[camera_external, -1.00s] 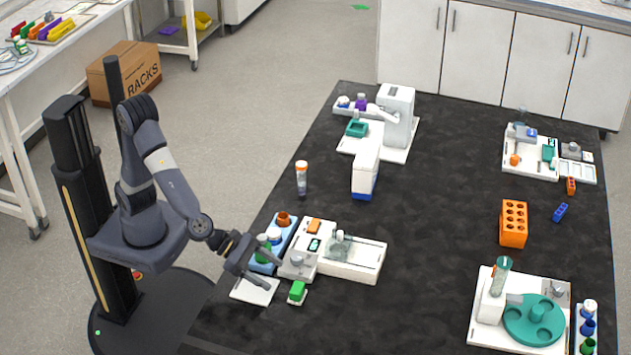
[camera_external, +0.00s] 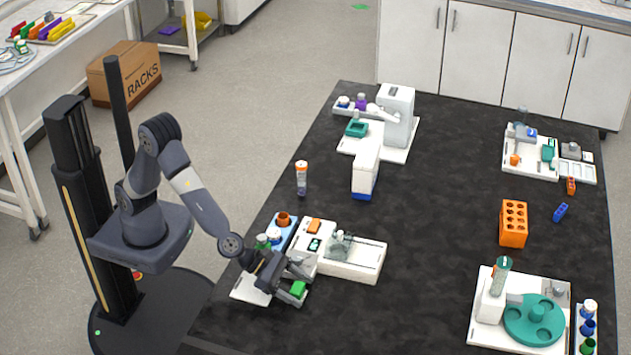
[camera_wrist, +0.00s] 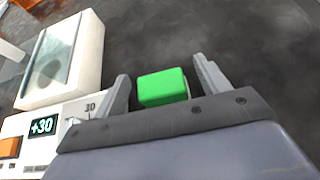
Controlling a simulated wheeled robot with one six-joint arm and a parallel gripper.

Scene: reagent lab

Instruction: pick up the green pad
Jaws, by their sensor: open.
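The green pad (camera_external: 298,288) is a small bright green block on a small white base near the front left of the black bench. In the wrist view the green pad (camera_wrist: 163,87) shows between the two grey fingers, nearer the middle of the picture. My gripper (camera_external: 299,280) is open, with its fingers on either side of the pad. It also shows in the wrist view (camera_wrist: 160,90), with a gap visible at the pad's left side. I cannot tell whether either finger touches the pad.
A white device (camera_external: 350,258) with a display reading +30 (camera_wrist: 42,126) and an orange button stands close beside my gripper. A blue rack (camera_external: 284,224) with bottles is behind it. A white plate (camera_external: 248,290) lies left.

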